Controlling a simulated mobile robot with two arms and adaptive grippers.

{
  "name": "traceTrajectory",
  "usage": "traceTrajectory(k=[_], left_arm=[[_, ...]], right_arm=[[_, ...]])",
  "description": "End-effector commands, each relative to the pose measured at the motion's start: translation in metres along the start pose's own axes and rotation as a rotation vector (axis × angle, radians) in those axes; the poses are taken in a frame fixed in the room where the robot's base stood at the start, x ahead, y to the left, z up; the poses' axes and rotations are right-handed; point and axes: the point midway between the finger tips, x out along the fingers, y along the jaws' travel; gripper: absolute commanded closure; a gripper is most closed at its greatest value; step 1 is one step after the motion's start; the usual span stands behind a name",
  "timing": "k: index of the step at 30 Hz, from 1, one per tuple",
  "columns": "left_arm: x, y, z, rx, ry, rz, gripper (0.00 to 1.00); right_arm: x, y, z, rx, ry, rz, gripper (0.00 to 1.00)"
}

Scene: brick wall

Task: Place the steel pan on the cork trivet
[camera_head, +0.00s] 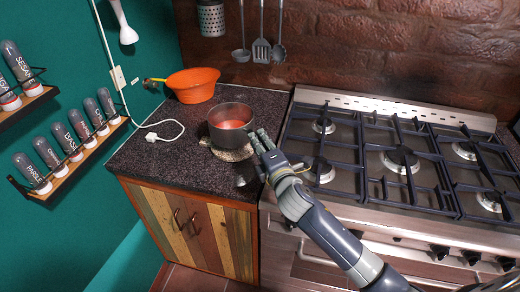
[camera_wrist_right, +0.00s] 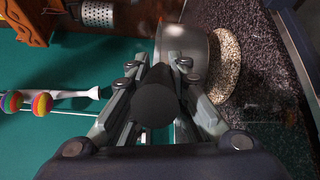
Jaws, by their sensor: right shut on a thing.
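The steel pan (camera_head: 231,120), with red contents, is upright over the round cork trivet (camera_head: 232,154) on the dark counter. The trivet shows beneath the pan's front edge. The wrist view shows the pan's side (camera_wrist_right: 188,42) right beside the speckled trivet (camera_wrist_right: 228,65); I cannot tell whether they touch. My right gripper (camera_head: 262,141) is at the pan's right side. In the wrist view its fingers are closed around the dark pan handle (camera_wrist_right: 156,104), whose end points at the camera. The gripper covers part of the handle in the head view. My left gripper is out of view.
The gas stove (camera_head: 400,165) with black grates adjoins the counter on the right. An orange colander (camera_head: 193,85) stands at the back left, near a white plug and cable (camera_head: 152,136). Utensils (camera_head: 261,48) hang on the brick wall. The counter's front left is clear.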

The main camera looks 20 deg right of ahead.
Motion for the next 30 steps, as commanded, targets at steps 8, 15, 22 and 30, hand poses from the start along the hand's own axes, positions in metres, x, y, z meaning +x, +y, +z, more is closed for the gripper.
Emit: traceTrajectory(k=[8, 15, 22, 30], left_arm=[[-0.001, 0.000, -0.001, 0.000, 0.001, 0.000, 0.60], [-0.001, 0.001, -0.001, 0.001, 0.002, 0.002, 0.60], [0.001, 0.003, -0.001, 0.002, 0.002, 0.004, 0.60], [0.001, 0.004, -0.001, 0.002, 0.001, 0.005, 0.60]], right_arm=[[0.003, -0.028, -0.006, 0.003, -0.001, 0.005, 1.00], [0.003, -0.029, -0.006, 0.001, 0.001, 0.008, 1.00], [0.002, -0.036, -0.007, 0.001, 0.000, -0.001, 0.72], [0.002, -0.036, -0.007, 0.000, 0.000, -0.001, 0.63]])
